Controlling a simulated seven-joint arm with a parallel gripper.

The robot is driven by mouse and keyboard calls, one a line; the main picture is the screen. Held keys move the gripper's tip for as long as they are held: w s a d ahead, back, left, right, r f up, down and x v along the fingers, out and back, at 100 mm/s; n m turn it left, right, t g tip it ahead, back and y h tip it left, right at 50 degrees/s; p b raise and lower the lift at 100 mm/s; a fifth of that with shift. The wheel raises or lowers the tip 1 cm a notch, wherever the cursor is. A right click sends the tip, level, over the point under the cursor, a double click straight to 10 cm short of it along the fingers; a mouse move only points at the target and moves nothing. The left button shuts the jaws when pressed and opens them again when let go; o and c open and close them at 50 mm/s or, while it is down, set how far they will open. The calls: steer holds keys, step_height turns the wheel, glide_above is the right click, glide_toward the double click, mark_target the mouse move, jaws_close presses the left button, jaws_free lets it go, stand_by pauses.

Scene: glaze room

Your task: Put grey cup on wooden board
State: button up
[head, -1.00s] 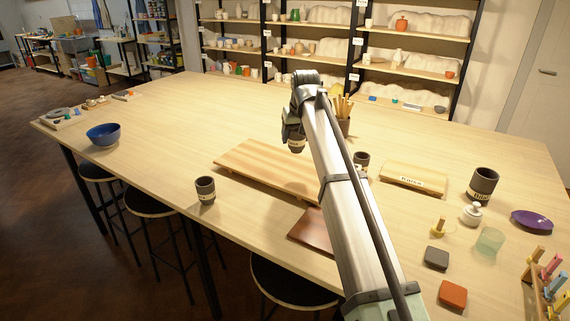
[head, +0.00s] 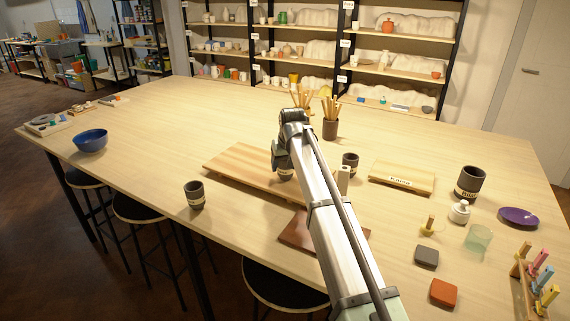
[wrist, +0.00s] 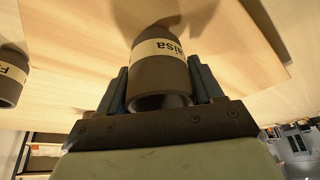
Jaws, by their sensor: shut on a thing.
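My gripper (head: 283,162) is shut on a dark grey cup (wrist: 160,50) with a cream label, gripped between its two fingers in the wrist view. Part of the label reads "aisa", upside down. In the head view the held cup (head: 286,173) is over the right part of the striped wooden board (head: 235,162), partly hidden by my arm. The board also shows behind the cup in the wrist view (wrist: 245,50). I cannot tell whether the cup touches it.
Similar dark cups stand left-front (head: 195,196), just right of my gripper (head: 350,160) and, larger, at right (head: 470,180). A brush pot (head: 330,130) stands behind, a labelled wooden block (head: 402,173) to the right, and a reddish-brown slab (head: 297,232) in front.

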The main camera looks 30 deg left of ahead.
steer(key=o, duration=1.1)
steer(key=shift+f, duration=0.1)
steer(key=shift+o, duration=0.2)
steer(key=v, duration=1.2)
